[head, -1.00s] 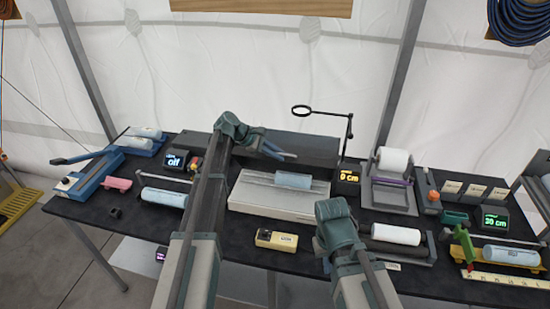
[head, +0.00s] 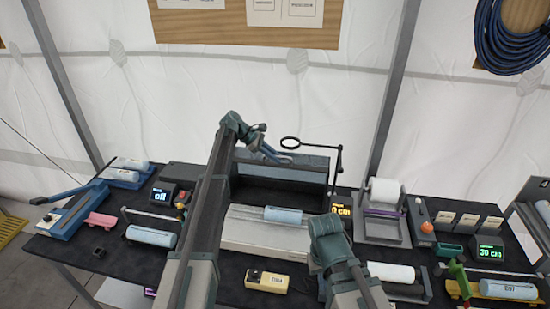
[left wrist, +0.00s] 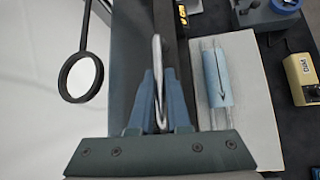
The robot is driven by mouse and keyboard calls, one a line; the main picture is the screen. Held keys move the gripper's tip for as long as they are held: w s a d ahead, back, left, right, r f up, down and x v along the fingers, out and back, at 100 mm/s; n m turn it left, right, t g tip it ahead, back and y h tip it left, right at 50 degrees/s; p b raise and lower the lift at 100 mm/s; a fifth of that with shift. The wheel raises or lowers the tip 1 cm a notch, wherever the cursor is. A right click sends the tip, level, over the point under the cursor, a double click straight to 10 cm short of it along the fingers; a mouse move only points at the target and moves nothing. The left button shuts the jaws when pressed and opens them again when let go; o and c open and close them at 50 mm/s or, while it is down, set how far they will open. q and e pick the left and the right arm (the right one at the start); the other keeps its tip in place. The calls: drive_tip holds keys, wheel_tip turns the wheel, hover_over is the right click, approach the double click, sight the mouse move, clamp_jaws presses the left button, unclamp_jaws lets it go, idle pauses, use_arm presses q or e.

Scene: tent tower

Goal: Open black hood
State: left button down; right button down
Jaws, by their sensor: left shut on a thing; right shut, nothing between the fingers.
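The black hood (head: 312,164) is a long dark box behind a white base. In the head view its front panel is raised, and a dark opening shows below it. My left gripper (head: 275,152) is at the hood's upper edge. In the left wrist view the left gripper (left wrist: 159,78) is shut on the hood's thin light handle (left wrist: 158,52), with a blue finger on each side. My right gripper (head: 326,240) is low at the front, right of the white base; its fingertips are mostly hidden, and it is shut and holds nothing.
A blue roll (head: 283,215) lies on the white base (head: 262,236). A magnifier on a stand (head: 290,143) rises close right of my left gripper. A display (head: 341,212) stands beside the base. A yellow box (head: 267,281) sits in front.

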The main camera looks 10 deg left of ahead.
use_arm(q)
drive_tip(key=shift+w+f, duration=0.1)
drive_tip(key=shift+w, duration=0.3)
use_arm(e)
drive_tip(key=shift+w, duration=0.4)
use_arm(q)
drive_tip(key=c, duration=0.9)
unclamp_jaws()
drive_tip(key=p+v, duration=0.9)
drive_tip(key=v, duration=0.5)
drive_tip(key=shift+p, duration=0.3)
use_arm(e)
wheel_tip(320, 180, up, 10)
drive_tip(key=shift+f, duration=0.25)
use_arm(q)
drive_tip(key=shift+f, duration=0.1)
